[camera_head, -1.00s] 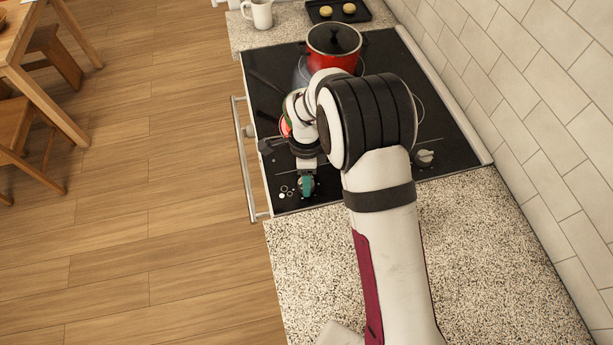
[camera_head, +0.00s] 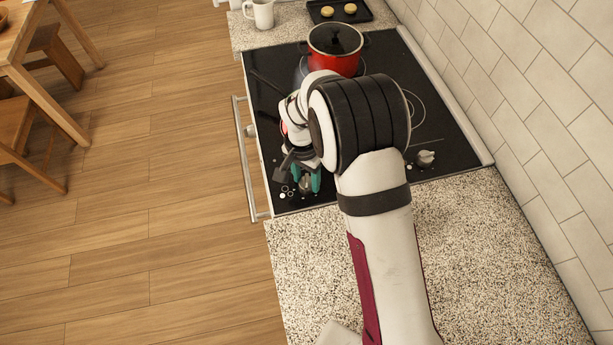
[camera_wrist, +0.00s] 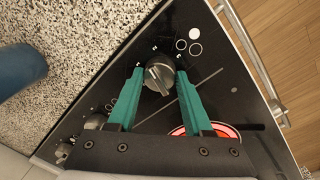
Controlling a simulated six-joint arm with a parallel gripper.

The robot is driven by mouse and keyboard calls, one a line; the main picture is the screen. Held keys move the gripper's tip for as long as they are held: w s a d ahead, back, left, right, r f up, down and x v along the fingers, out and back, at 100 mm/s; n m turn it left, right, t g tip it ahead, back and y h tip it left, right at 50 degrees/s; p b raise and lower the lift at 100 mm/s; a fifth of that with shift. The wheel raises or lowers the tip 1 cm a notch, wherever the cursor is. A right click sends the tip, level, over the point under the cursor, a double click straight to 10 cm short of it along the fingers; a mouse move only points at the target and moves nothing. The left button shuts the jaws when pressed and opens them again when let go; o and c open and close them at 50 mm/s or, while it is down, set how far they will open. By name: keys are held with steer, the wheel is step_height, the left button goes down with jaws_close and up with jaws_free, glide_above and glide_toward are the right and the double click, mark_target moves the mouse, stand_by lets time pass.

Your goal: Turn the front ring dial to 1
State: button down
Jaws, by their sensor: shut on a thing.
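The front ring dial (camera_wrist: 158,74) is a round grey knob with a raised bar, near the front corner of the black glass cooktop (camera_wrist: 228,62). It also shows in the head view (camera_head: 306,184), close to the cooktop's near-left corner. My gripper (camera_wrist: 160,71) has its two teal fingers on either side of this dial, shut on it. In the head view, my gripper (camera_head: 307,178) reaches down over the dial, with my arm covering much of the cooktop. Small white marks surround the dial, but I cannot read its setting.
A lit red ring (camera_wrist: 222,130) glows near the fingers. Other knobs (camera_wrist: 95,122) stand along the same edge. A red pot (camera_head: 333,50) with a dark lid stands at the back. A metal rail (camera_head: 246,160) runs along the front. The speckled counter (camera_head: 300,245) is clear.

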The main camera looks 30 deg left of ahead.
mark_target(302, 183)
steer(key=n, duration=0.4)
steer(key=shift+s+n+t, duration=0.1)
steer(key=shift+n+t, duration=0.2)
steer(key=shift+n, duration=1.9)
steer(key=shift+c, duration=1.6)
jaws_free()
step_height(302, 183, up, 16)
steer(key=shift+s+a, duration=0.35)
steer(key=shift+a, duration=0.05)
steer(key=shift+f, duration=0.15)
